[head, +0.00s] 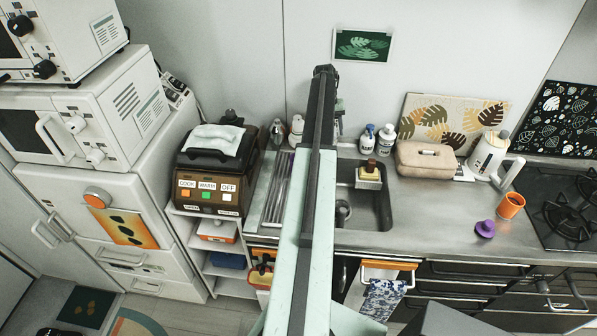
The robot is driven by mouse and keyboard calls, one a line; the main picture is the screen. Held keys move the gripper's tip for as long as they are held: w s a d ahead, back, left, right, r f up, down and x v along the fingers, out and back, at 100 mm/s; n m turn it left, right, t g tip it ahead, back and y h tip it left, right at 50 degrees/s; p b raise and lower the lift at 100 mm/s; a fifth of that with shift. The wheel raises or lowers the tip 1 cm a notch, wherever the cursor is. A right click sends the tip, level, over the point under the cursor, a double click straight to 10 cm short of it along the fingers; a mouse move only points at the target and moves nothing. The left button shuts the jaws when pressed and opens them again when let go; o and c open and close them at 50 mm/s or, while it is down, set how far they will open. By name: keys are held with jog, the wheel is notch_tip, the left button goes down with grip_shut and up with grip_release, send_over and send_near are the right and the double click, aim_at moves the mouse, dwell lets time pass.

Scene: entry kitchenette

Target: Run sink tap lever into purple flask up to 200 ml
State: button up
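A small purple object (485,229), probably the purple flask, stands on the steel counter to the right of the sink; its markings and any contents are too small to make out. The sink (368,215) is mostly visible, with its left part behind my arm. A grey tap (339,112) rises at the back of the sink, partly covered by my arm; I cannot make out its lever clearly. My arm stretches up the middle of the picture toward the wall behind the sink. My gripper's fingers do not show.
An orange cup (510,205) stands just right of the purple object, near the stove (568,213). A beige case (426,159), a white kettle (487,156) and soap bottles (387,138) line the back. A yellow sponge (369,176) is at the sink. Counter between sink and purple object is clear.

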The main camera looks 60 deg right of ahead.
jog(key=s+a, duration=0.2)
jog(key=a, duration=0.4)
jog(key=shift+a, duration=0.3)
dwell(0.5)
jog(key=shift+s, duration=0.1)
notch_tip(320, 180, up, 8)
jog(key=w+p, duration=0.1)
jog(key=p, duration=0.6)
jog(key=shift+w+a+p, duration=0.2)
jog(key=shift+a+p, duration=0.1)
jog(key=shift+p, duration=0.05)
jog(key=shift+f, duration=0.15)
